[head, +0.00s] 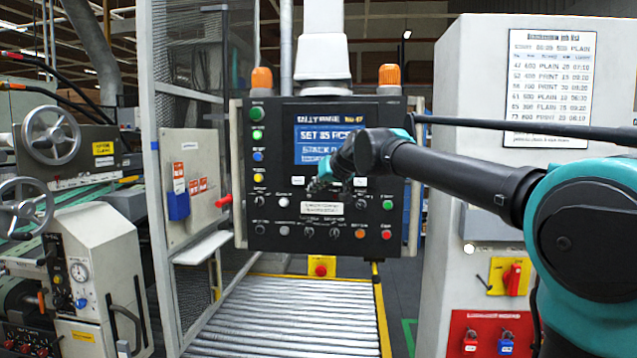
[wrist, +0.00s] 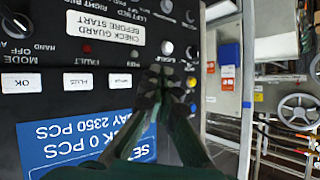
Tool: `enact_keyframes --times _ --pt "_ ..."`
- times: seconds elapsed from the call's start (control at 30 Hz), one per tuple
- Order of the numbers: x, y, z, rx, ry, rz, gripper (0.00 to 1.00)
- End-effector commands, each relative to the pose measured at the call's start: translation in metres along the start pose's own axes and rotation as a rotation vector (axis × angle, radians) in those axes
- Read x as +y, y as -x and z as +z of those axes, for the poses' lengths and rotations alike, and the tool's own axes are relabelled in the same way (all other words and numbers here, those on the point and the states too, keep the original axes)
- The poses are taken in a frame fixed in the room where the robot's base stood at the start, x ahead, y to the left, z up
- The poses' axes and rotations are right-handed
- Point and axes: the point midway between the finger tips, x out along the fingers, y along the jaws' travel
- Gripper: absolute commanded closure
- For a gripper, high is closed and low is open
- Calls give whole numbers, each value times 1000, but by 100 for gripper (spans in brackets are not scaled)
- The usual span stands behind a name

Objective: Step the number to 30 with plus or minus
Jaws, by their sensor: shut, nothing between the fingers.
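A black control panel (head: 270,215) hangs ahead, with a blue screen (head: 318,135) reading what looks like SET 35 PCS; the rest is partly hidden by my arm. In the wrist view, which shows the panel upside down, white keys labelled OK (wrist: 20,82), PLUS (wrist: 82,82) and MINUS (wrist: 118,81) sit in a row beside the screen (wrist: 85,140), which reads STACK 0 PCS and DAY 2350 PCS. My gripper (wrist: 172,72) is shut and empty, its tips just right of the minus key in that view. In the head view my gripper (head: 322,184) covers part of the key row.
Coloured buttons line the panel's left edge, including a green one (head: 257,113). Knobs and more buttons, including a red one (head: 386,235), are below the keys. A roller conveyor (head: 285,315) runs beneath, a mesh guard (head: 195,80) stands left, and a white cabinet (head: 470,100) right.

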Motion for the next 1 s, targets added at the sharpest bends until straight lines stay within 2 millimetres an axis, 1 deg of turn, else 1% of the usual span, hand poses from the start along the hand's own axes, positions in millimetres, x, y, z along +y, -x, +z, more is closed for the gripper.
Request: enact_keyframes --times 0.17,0.6,0.8,1.0 --pt "9 -11 -8 0 -1 2 100" --pt "36 -50 -36 0 -2 1 100" --pt "42 -58 -42 0 0 1 100" --pt "44 -60 -44 0 0 0 100"
